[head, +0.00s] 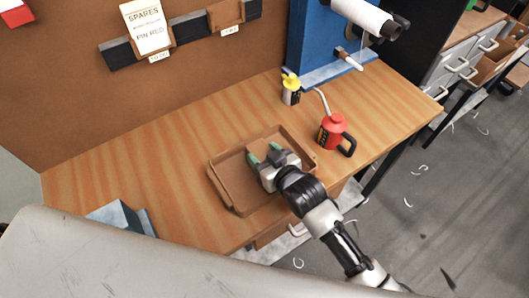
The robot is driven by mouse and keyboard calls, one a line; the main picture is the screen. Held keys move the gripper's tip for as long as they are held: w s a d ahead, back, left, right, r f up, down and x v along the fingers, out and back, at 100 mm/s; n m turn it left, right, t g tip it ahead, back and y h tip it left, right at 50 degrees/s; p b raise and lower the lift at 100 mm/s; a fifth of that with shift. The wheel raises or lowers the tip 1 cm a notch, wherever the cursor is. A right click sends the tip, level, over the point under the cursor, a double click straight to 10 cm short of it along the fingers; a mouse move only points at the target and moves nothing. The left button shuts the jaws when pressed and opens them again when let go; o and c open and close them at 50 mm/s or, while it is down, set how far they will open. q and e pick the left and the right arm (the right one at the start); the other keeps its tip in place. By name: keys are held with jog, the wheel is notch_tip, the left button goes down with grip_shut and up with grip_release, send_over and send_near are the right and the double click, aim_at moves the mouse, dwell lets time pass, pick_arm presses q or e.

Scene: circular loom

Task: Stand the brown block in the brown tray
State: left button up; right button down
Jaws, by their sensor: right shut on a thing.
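The brown tray (226,172) lies on the wooden bench, a shallow open box with low walls. My right gripper (264,156) reaches in from the lower right and is over the tray, its green-tipped fingers a little apart. It is shut on the brown block, which blends with the brown tray behind it and is mostly hidden by the fingers and hand. I cannot tell whether the block touches the tray floor or how it is tilted. My left gripper is not in view.
A red oil can (333,131) stands just right of the tray, close to my right arm. A yellow-topped bottle (291,90) stands behind it.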

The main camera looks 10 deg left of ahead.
jog(key=shift+f, duration=0.2)
dwell(0.4)
jog(key=shift+f, duration=0.1)
